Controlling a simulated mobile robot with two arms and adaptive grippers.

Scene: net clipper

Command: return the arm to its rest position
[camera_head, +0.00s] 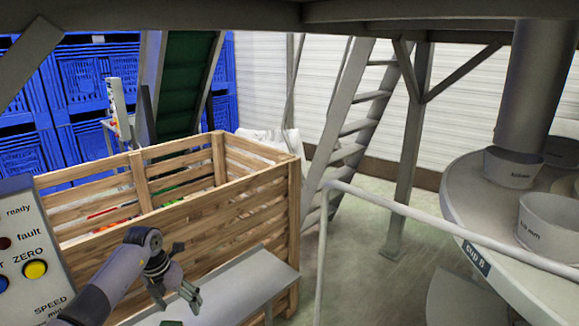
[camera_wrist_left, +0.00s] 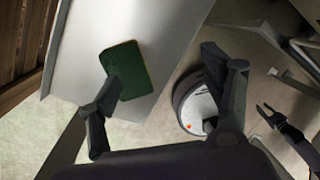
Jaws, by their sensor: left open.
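My left arm comes in from the lower left in the head view. Its gripper (camera_head: 188,298) is over the grey table and in front of the wooden crate. In the left wrist view the two fingers of my left gripper (camera_wrist_left: 165,75) are spread apart with nothing held between them. A dark green flat piece (camera_wrist_left: 125,68) lies on the grey table, partly behind one finger. In the head view only a sliver of the green piece (camera_head: 172,323) shows at the bottom edge. A dark gripper, seemingly my right one (camera_wrist_left: 272,112), shows at the right of the wrist view.
The grey table (camera_head: 232,284) stands against the slatted wooden crate (camera_head: 215,215). A control panel (camera_head: 28,250) is close on the left. A grey railing (camera_head: 405,208) and a round machine with bins (camera_head: 470,205) stand at right. Blue crates (camera_head: 75,100) are stacked behind.

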